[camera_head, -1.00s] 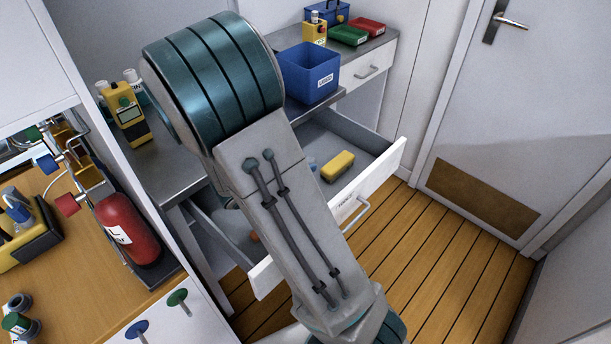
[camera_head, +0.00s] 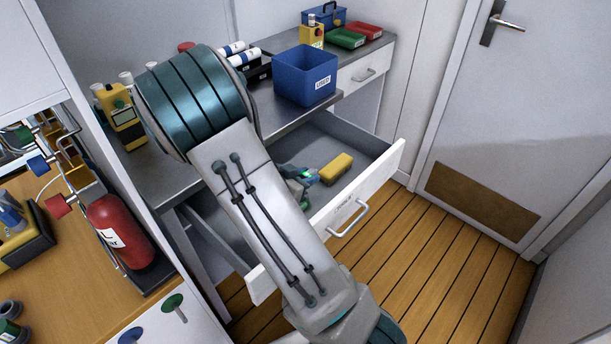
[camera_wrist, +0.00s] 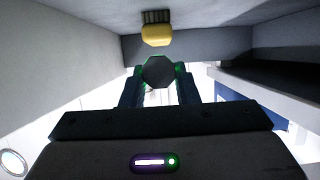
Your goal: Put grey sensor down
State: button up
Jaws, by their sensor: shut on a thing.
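The grey sensor shows in the wrist view as a dark grey, eight-sided end (camera_wrist: 158,72) between my two fingertips. My gripper (camera_wrist: 160,78) is shut on it, with a green glow at the fingertips. In the head view my gripper (camera_head: 302,177) is at the open drawer (camera_head: 362,140), left of a yellow block-shaped thing (camera_head: 336,168) in it. That yellow thing also shows in the wrist view (camera_wrist: 157,35), beyond the sensor and apart from it. In the head view I cannot make out the sensor clearly. Whether it touches the drawer floor I cannot tell.
A blue bin (camera_head: 305,75) stands on the metal bench above the drawer. A yellow handheld device (camera_head: 122,117) stands at the bench's left. A red extinguisher (camera_head: 120,232) is at the left. My arm hides the drawer's left part. Drawer floor shows bare behind the yellow thing.

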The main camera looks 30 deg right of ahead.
jog(key=shift+f, duration=0.5)
jog(key=o, duration=0.9)
jog(key=shift+o, duration=0.2)
